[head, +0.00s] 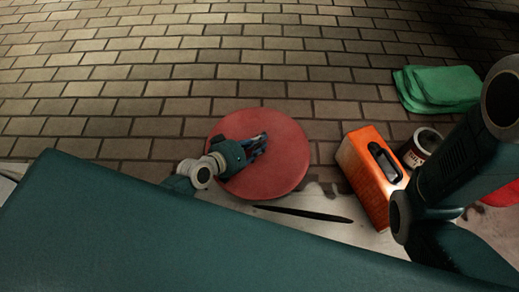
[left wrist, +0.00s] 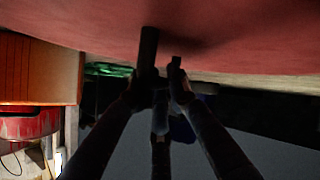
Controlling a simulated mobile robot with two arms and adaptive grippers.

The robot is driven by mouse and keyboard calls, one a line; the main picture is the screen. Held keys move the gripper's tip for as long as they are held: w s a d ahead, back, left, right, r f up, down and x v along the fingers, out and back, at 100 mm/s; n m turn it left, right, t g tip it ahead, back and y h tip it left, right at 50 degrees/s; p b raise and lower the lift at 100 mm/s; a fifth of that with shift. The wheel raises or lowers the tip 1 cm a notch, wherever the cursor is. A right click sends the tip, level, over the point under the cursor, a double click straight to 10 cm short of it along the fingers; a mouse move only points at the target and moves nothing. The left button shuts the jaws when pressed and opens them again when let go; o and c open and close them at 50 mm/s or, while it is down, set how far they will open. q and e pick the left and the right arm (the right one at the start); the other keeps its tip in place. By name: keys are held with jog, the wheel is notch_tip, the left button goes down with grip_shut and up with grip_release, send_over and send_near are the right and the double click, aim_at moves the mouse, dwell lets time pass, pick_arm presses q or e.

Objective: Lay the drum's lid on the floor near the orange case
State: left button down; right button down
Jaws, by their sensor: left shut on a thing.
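How high the lid is above the floor is hard to tell. The orange case (head: 365,176) stands just right of the lid, apart from it in the picture. My right gripper is not in view.
A tin (head: 424,142) stands beside the case, with folded green cloths (head: 440,88) behind it. A dark thin stick (head: 305,214) lies on the pale sheet (head: 335,225). A red thing (head: 505,194) shows at the right edge, partly hidden by my right arm.

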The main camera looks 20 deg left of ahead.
pick_arm(q)
notch_tip(320, 180, down, 3)
jog(key=shift+r+b, duration=0.1)
jog(key=shift+b, duration=0.75)
jog(key=shift+r, duration=0.1)
jog(key=c, duration=1.6)
grip_release()
jog(key=shift+f, duration=0.2)
jog(key=shift+c, duration=0.2)
